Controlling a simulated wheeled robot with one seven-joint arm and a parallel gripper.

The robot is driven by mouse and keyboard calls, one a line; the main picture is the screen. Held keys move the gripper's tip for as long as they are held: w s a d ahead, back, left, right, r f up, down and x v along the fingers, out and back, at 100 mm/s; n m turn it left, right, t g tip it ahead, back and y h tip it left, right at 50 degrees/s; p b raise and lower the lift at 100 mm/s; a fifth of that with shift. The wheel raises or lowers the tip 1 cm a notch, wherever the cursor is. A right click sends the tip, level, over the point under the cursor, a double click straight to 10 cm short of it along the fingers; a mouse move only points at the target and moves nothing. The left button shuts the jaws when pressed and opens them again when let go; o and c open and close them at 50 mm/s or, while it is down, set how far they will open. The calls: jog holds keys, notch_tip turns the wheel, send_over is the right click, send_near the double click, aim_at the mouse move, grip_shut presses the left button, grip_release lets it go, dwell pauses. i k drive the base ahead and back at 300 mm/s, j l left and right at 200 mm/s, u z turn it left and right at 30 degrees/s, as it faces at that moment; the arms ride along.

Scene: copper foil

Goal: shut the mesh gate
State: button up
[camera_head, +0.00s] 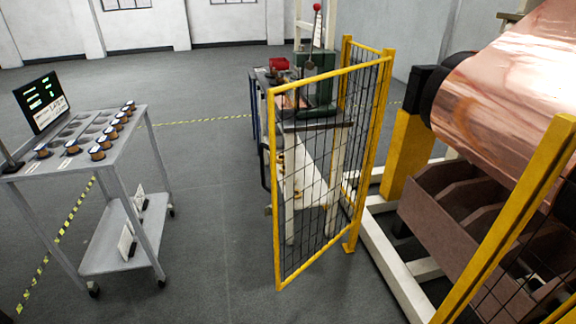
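The mesh gate (318,170) is a yellow-framed panel with thin dark wire mesh. It stands open, swung out from the tall yellow post (370,150) on its right. Its free edge (276,200) is at the left, over open grey floor. A dark loop that looks like a handle (265,168) shows at that free edge. A gap lies between the hinge-side post and the yellow-framed fence (500,225) at the lower right. My gripper is not in view.
A grey wheeled cart (125,243) with a screen (41,103) and several small spools stands at the left. A workbench (312,124) is behind the gate. A large copper roll (515,75) on a machine fills the right. Floor between cart and gate is clear.

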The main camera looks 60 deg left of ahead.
aim_at(272, 210)
jog(key=i+j+u, duration=0.15)
jog(key=j+u, duration=0.25)
jog(key=i+j+u, duration=0.25)
jog(key=u, duration=0.2)
jog(key=i+j+u, duration=0.25)
jog(key=i+j, duration=0.85)
jog(key=i, duration=0.15)
jog(key=k+l+u, duration=0.2)
jog(key=l+u, duration=0.15)
jog(key=k+l+u, duration=0.25)
jog(key=l+u, duration=0.15)
